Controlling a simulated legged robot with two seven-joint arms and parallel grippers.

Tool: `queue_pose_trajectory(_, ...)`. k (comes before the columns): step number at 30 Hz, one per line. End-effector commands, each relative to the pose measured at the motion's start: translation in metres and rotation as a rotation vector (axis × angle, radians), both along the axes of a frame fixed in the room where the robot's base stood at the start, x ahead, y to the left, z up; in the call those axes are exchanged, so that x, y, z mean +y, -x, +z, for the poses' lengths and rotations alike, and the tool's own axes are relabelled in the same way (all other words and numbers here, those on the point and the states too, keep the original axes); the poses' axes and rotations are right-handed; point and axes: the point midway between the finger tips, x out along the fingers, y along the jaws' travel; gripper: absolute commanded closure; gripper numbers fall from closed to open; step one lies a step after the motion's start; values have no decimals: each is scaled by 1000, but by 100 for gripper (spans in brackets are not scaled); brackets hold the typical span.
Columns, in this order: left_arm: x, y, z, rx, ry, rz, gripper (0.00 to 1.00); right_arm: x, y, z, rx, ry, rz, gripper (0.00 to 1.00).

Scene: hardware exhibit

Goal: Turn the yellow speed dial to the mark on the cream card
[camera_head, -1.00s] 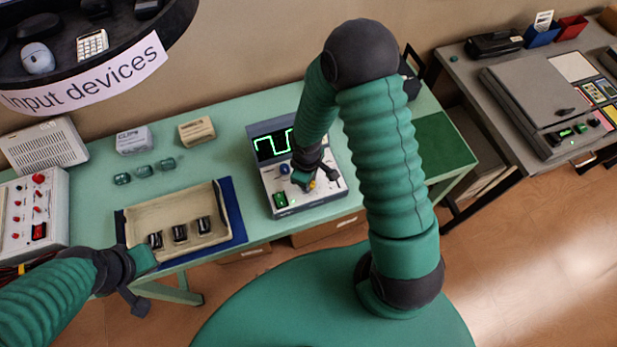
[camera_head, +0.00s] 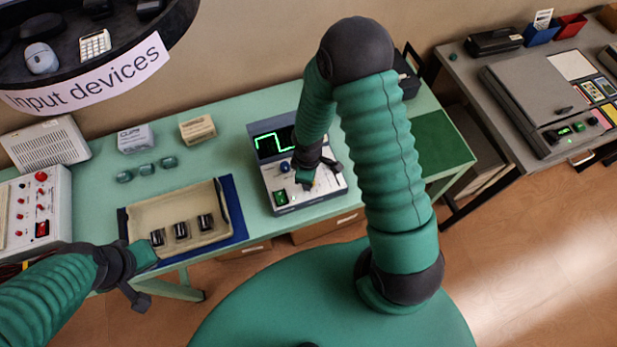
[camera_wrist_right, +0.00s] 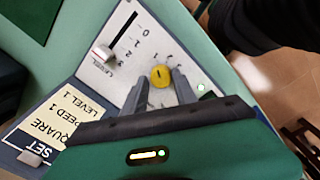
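The yellow speed dial (camera_wrist_right: 161,76) is round with a dark pointer line, on the light panel of a console (camera_head: 332,190). My right gripper (camera_wrist_right: 160,88) is open, with one fingertip on each side of the dial; contact cannot be made out. In the head view my right gripper (camera_head: 307,184) hides most of the dial. The cream card (camera_wrist_right: 42,118) lies at the console's edge and reads SET, SQUARE, SPEED 1, LEVEL 1. My left gripper (camera_head: 142,272) hangs by the table's front left edge, its fingers not clear.
A slider knob (camera_wrist_right: 103,52) sits beside the dial. The console has a screen (camera_head: 275,143) with a green square wave, a blue knob (camera_head: 284,166) and a green switch (camera_head: 280,197). A cream tray (camera_head: 187,208) with black parts stands left.

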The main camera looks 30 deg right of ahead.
Motion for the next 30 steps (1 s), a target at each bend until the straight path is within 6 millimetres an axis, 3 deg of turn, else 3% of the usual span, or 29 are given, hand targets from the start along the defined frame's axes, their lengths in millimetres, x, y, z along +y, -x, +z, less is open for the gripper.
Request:
queue_pose_trajectory(1,0,0,0,0,0,0,100,0,0,1,-1,0,-1,60)
queue_pose_trajectory(3,0,0,0,0,0,0,100,0,0,0,0,0,-1,51)
queue_pose_trajectory(11,0,0,0,0,0,0,100,1,1,-1,3,-1,-1,50)
queue_pose_trajectory(15,0,0,2,0,0,0,100,1,1,9,2,-2,-3,50)
queue_pose_trajectory(19,0,0,7,0,0,0,100,1,2,37,-1,-1,-5,50)
queue_pose_trajectory(30,0,0,28,0,0,0,100,4,4,141,-1,1,-4,50)
